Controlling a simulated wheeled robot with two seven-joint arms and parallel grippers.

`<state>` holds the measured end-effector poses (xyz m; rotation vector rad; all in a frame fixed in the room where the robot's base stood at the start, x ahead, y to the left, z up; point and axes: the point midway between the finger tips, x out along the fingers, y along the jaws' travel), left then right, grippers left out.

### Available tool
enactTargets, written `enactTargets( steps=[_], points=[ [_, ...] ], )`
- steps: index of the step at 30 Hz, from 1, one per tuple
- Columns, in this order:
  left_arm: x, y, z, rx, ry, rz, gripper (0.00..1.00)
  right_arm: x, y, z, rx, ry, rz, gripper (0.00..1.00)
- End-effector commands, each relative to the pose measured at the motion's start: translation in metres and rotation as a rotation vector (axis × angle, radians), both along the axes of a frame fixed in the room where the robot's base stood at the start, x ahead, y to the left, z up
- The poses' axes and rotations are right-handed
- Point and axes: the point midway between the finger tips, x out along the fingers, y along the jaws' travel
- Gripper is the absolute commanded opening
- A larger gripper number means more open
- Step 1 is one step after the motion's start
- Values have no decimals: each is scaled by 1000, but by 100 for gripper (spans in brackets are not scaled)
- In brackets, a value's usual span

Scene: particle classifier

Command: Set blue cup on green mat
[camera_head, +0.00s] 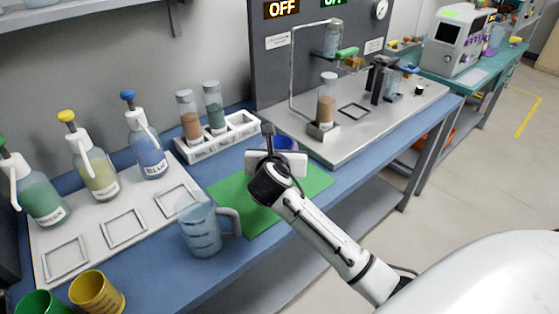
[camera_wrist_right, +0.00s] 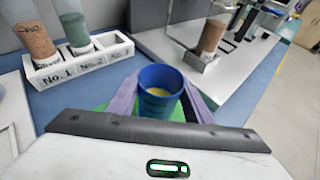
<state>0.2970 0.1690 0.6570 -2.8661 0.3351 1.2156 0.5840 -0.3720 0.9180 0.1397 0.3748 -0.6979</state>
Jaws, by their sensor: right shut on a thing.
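The blue cup (camera_wrist_right: 160,90) stands upright between the two fingers of my right gripper (camera_wrist_right: 158,103), which is shut on it. Something yellow shows inside the cup. In the head view the cup (camera_head: 284,143) is mostly hidden behind my right gripper (camera_head: 276,155); only its rim area shows. The green mat (camera_head: 310,184) lies on the blue bench, under and around the gripper. The cup is over or near the mat's far edge; I cannot tell whether it touches the mat. My left gripper is not in view.
A clear measuring jug (camera_head: 203,230) stands at the mat's left edge. A white rack (camera_head: 237,133) with two vials is behind the mat. A yellow cup (camera_head: 97,292) and a green cup (camera_head: 42,303) stand at front left. A metal platform (camera_head: 350,140) is at right.

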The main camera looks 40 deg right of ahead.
Motion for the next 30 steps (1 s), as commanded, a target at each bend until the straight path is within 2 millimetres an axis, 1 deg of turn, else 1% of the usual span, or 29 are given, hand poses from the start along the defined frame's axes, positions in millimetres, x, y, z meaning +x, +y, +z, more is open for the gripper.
enactTargets(
  steps=[3,7,18,19,22,30],
  points=[
    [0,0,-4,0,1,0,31,-1,0,-17,0,5,0,16],
    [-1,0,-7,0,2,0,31,0,1,-33,1,3,1,16],
    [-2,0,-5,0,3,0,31,0,0,-36,-1,2,1,16],
    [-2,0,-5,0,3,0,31,-1,0,-37,0,3,0,48],
    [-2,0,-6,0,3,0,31,-1,0,-37,0,2,-1,65],
    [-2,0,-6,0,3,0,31,0,0,-37,1,2,0,65]
  ],
)
